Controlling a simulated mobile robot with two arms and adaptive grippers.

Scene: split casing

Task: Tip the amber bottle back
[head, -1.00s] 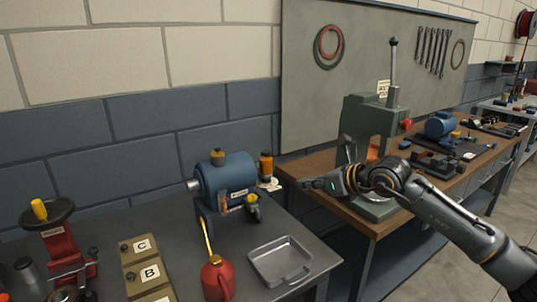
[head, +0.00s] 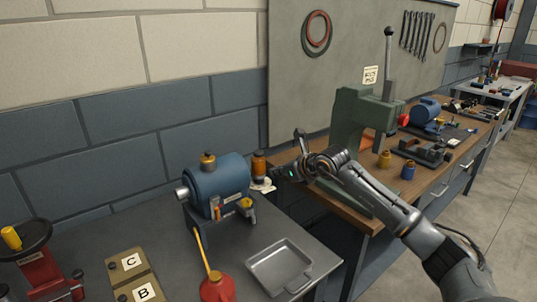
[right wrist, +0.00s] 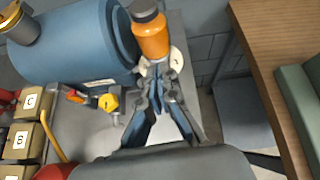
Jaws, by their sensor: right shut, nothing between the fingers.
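My left gripper is out of view.
A grey metal tray (head: 278,268) and a red oil can (head: 217,288) sit in front of the casing. The wooden bench with a green press (head: 352,125) stands to the right, under my right arm.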

